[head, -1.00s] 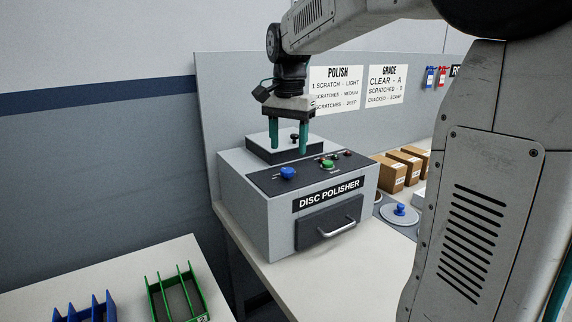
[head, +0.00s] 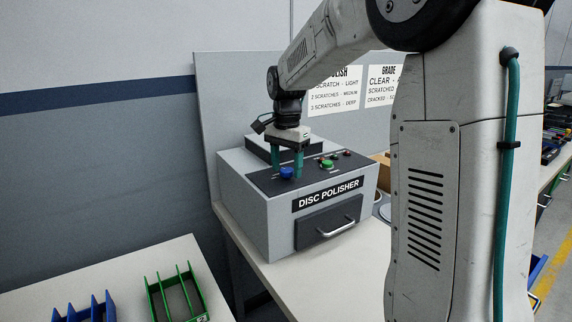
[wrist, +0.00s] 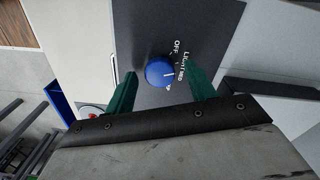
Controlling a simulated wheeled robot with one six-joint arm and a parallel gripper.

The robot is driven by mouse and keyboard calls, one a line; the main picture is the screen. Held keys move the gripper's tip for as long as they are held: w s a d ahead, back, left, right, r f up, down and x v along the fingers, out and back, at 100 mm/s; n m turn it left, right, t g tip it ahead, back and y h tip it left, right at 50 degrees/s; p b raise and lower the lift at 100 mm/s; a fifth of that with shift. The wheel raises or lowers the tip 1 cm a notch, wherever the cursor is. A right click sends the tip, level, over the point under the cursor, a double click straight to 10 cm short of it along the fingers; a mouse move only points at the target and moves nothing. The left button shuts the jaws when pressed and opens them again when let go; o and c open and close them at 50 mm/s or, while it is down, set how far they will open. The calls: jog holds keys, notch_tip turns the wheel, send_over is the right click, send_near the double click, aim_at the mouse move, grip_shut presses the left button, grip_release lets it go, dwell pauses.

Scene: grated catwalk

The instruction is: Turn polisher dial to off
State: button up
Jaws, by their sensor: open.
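The disc polisher (head: 258,212) is a grey box on a white bench, with a dark sloped control panel on top. Its blue dial (head: 287,173) sits at the left of that panel. In the wrist view the blue dial (wrist: 160,72) shows a white pointer line, with the words OFF, LIGHT and MED printed around it; the pointer is not at OFF. My gripper (head: 286,176) is open over the panel, its teal fingers at the dial. In the wrist view the fingers (wrist: 162,84) stand on either side of the dial, apart from it.
A green button (head: 326,163) and smaller controls lie right of the dial. A drawer with a handle (head: 336,229) is on the polisher's front. Green (head: 176,300) and blue (head: 86,311) racks stand on the near-left table. A wall panel rises close behind the polisher.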

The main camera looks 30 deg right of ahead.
jog(key=c, duration=1)
jog(key=shift+o, duration=0.2)
jog(key=n, duration=0.3)
jog(key=shift+n, duration=0.3)
jog(key=shift+r+n, duration=0.1)
jog(key=shift+n, duration=2.2)
jog(key=o, duration=1)
jog(key=shift+c, duration=0.2)
